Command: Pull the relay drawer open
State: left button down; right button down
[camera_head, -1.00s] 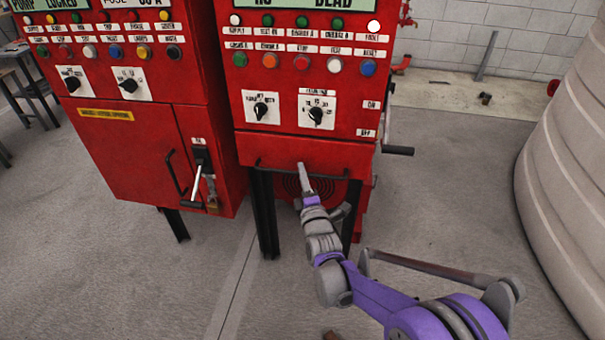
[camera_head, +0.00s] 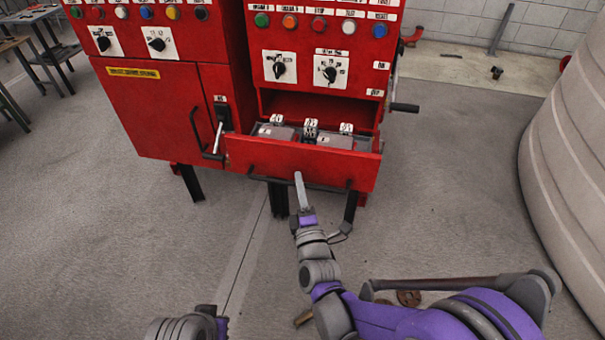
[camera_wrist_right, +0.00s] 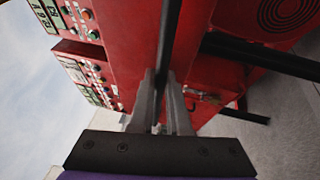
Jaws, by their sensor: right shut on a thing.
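The red relay drawer (camera_head: 262,158) stands out from the right-hand red cabinet, with its inside showing from above. Grey relay units (camera_head: 283,132) with white-topped blocks sit in it. A dark bar handle (camera_head: 328,187) runs along the lower front of the drawer. My right gripper (camera_head: 299,178) is at this handle, left of its middle. In the right wrist view, the fingers (camera_wrist_right: 163,82) are shut around the dark handle (camera_wrist_right: 168,40). Part of my left arm shows at the bottom edge of the head view, but its fingers do not.
The left red cabinet (camera_head: 150,105) has a door with a dark handle (camera_head: 205,135) close to the drawer's left end. A black crank (camera_head: 405,107) sticks out at the right cabinet's side. A large pale ribbed tank (camera_head: 570,150) stands at right.

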pick_arm(q)
jog(key=shift+s, duration=0.35)
pick_arm(e)
jog(key=shift+s+a, duration=0.15)
jog(key=shift+s, duration=0.65)
jog(key=c, duration=0.9)
grip_release()
pick_arm(q)
jog(key=shift+f, duration=0.3)
pick_arm(e)
jog(key=v, duration=1)
jog(key=shift+s+f, duration=0.15)
jog(key=shift+s, duration=0.2)
